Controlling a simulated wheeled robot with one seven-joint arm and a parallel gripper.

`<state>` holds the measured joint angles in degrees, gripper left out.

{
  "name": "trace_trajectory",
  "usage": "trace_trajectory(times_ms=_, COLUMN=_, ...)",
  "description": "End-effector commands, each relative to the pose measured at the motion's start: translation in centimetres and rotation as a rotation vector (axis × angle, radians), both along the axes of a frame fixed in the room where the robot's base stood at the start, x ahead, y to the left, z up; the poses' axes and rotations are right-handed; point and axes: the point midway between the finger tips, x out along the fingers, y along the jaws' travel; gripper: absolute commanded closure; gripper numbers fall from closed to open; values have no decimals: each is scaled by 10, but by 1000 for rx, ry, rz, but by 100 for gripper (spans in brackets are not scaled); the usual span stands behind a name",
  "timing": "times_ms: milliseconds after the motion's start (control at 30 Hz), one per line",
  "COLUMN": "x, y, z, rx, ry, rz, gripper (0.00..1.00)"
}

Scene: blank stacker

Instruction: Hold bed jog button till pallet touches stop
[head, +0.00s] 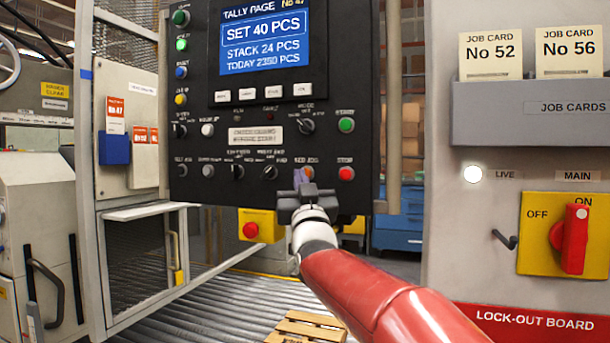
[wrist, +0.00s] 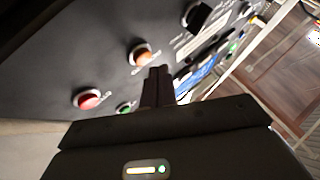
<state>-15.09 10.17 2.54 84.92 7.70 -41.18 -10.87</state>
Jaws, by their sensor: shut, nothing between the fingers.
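The orange bed jog button (head: 309,172) is in the bottom row of the black control panel, left of the red stop button (head: 346,173). My gripper (head: 302,177) is shut and empty, its tips at the panel just by the jog button and partly covering it. In the wrist view, the shut fingertips (wrist: 159,70) are close beside the orange button (wrist: 141,54); I cannot tell whether they touch it. The wooden pallet (head: 308,328) lies on the roller bed (head: 215,310) at the bottom of the head view, partly cut off. I cannot make out the pallet's stop.
The panel (head: 225,130) carries several other knobs and buttons near my gripper, including a green one (head: 346,125). A lock-out board (head: 520,305) with a red main switch (head: 570,240) stands at right. A yellow box with a red button (head: 250,230) hangs below the panel.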

Motion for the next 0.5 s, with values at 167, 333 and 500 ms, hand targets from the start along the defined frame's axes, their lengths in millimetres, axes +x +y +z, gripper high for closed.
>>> trace_trajectory(times_ms=167, x=4, y=-1, z=-1, rx=0, ry=1, rz=0, gripper=100)
trace_trajectory(times_ms=333, x=8, y=-3, z=0, rx=-1, ry=-1, rz=-1, gripper=100)
trace_trajectory(times_ms=500, x=8, y=-3, z=0, rx=0, ry=0, rz=0, gripper=100)
